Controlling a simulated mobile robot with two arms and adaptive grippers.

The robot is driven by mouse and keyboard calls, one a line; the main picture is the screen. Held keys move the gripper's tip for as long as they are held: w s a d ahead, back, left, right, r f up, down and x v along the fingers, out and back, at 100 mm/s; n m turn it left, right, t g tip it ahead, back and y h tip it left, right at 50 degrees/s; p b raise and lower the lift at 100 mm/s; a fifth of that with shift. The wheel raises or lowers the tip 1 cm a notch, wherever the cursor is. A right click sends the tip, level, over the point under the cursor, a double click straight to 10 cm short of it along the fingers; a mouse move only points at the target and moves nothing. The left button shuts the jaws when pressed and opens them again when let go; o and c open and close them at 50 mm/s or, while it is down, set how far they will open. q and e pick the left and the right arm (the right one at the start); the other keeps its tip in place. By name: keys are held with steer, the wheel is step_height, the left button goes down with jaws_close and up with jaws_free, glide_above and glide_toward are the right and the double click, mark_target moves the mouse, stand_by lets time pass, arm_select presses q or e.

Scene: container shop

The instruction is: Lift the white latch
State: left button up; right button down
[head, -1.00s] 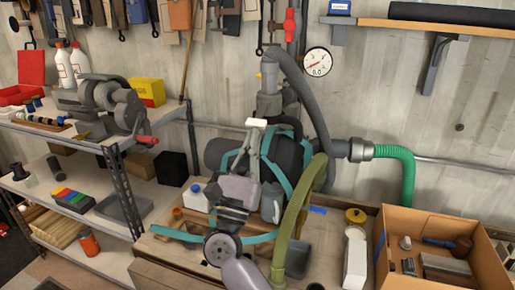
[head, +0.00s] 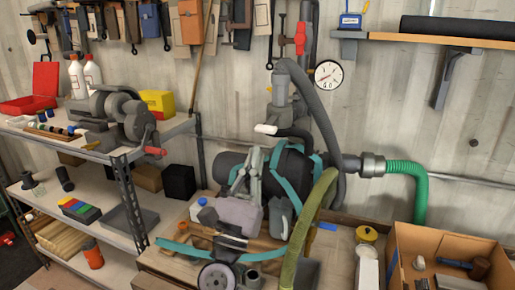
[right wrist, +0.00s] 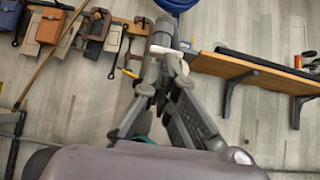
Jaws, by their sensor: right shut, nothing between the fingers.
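The white latch (head: 265,129) is a small white grip on the end of a black lever. In the head view it stands out to the left of the upright grey pipe, above the dark cylindrical tank (head: 230,167). My right gripper (head: 247,168) is just below and left of the latch, fingers pointing up. The fingers are together and hold nothing; a gap shows between them and the latch. The right wrist view shows the fingertips (right wrist: 160,62) close together in front of a grey pipe fitting. My left gripper is not in view.
A grey hose (head: 322,112) arches right of the latch, and an olive hose (head: 305,225) rises in front. A green hose (head: 410,190) is farther right. A cardboard box (head: 440,241) and a bench grinder (head: 125,113) flank the pump. The wall left of the latch is open.

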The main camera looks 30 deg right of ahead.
steer(key=v, duration=0.8)
steer(key=shift+s+a+f, duration=0.2)
